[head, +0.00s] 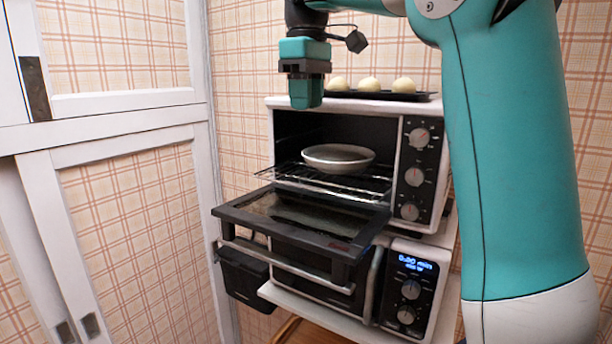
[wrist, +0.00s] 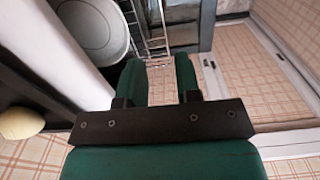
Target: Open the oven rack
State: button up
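The toaster oven (head: 278,120) is white, and its dark door (head: 300,221) is folded down in front. The wire oven rack (head: 345,184) sits inside with its front part reaching over the door, and a pale round dish (head: 338,157) stands on it. The rack (wrist: 135,30) and dish (wrist: 90,25) also show at the top of the wrist view. My gripper (head: 305,105) hangs above and in front of the oven's upper left, apart from the rack. In the wrist view its two green fingers (wrist: 158,68) are apart with nothing between them.
A dark tray (head: 412,96) with several pale buns (head: 369,84) lies on top of the oven. A second appliance (head: 413,291) with a lit display stands below. A black bin (head: 246,276) hangs at the lower left. White-framed panels (head: 125,105) stand on the left.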

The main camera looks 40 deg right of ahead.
jog(key=p, duration=0.2)
send_near(307, 178)
jog(key=s+a+f, duration=0.1)
jog(key=f, duration=0.1)
jog(key=s+a+f, duration=0.1)
jog(key=f, duration=0.2)
jog(key=s+a+f, duration=0.1)
jog(key=s+f, duration=0.1)
jog(key=f, duration=0.1)
jog(key=shift+a+f, duration=0.1)
jog(key=shift+a, duration=0.05)
grip_shut()
